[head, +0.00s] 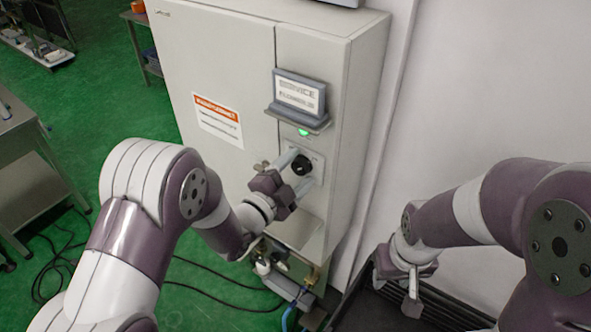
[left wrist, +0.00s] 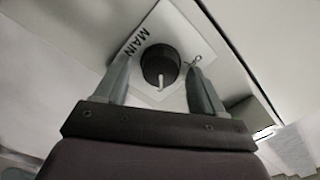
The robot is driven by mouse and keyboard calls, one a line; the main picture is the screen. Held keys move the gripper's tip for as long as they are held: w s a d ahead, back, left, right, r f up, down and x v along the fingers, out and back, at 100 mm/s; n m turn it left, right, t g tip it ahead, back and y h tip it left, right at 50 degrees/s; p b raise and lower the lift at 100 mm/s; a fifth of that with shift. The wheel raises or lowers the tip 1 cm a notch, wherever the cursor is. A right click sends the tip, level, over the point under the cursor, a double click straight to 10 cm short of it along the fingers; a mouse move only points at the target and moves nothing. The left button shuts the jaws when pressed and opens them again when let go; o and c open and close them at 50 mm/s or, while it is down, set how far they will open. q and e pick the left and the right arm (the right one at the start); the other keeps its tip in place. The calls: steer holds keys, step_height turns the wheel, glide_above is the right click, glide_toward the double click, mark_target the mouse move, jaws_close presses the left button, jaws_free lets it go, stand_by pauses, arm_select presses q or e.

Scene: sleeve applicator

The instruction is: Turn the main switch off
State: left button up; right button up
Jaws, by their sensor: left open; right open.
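The main switch is a round black knob (head: 301,165) on a pale plate on the cabinet's front. In the left wrist view the knob (left wrist: 160,66) has a white pointer mark and sits on a plate (left wrist: 182,31) lettered MAIN. My left gripper (head: 296,170) is open at the switch. In the left wrist view its two fingers (left wrist: 160,78) stand on either side of the knob, with a gap on both sides; whether they touch it cannot be told. My right gripper (head: 411,283) is open and empty at the lower right, away from the switch.
A green lamp (head: 303,132) glows above the switch, under a small shelf holding a service sign (head: 299,95). The tall grey cabinet (head: 240,55) carries an orange-and-white label (head: 218,120). Hoses and fittings lie below it. A black ribbed surface (head: 375,310) is near my right gripper.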

arm_select(q)
steer(key=c, duration=1.1)
steer(key=shift+o, duration=0.2)
steer(key=n+b, duration=0.2)
steer(key=n, duration=0.1)
steer(key=shift+f+b, duration=0.15)
steer(key=shift+b, duration=0.15)
steer(key=n+b, duration=0.2)
steer(key=n, duration=0.3)
steer(key=shift+w+a+n+b, duration=0.1)
steer(key=shift+n+b, duration=0.2)
steer(key=shift+b, duration=0.1)
steer(key=n, duration=0.1)
steer(key=n+b, duration=0.1)
steer(key=n, duration=0.2)
steer(key=shift+r+n, duration=0.3)
steer(key=shift+w+a+r+n+b, duration=0.1)
steer(key=shift+n+b, duration=0.35)
steer(key=shift+n, duration=1.85)
